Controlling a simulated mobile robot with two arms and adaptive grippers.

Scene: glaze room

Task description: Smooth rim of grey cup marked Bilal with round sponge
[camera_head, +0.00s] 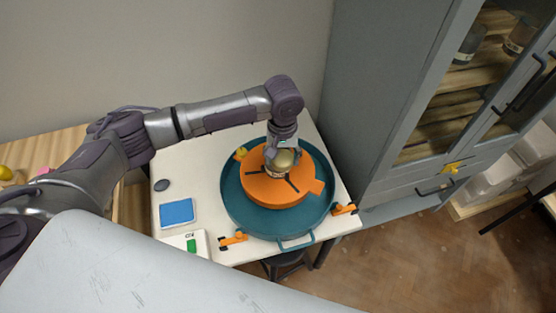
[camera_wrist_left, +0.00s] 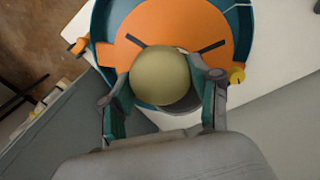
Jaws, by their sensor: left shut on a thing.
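My left gripper (camera_wrist_left: 165,95) is shut on a round, olive-yellow sponge (camera_wrist_left: 160,76), which fills the space between its fingers in the left wrist view. In the head view the sponge (camera_head: 284,158) sits at the top of the cup (camera_head: 279,172), over the middle of the orange wheel disc (camera_head: 258,191). The cup is mostly hidden by the sponge and gripper; a grey curved edge (camera_wrist_left: 178,107) shows below the sponge in the wrist view. I cannot read any name on the cup, nor tell whether sponge and rim touch. My right gripper is not in view.
A teal basin (camera_head: 235,208) surrounds the disc on a white table (camera_head: 333,211). Orange clamps (camera_head: 234,239) sit at the table's front. A blue sponge-like block (camera_head: 177,212), dark pebble-like item (camera_head: 162,185) and white device (camera_head: 186,241) lie left. A grey cabinet (camera_head: 378,100) stands close right.

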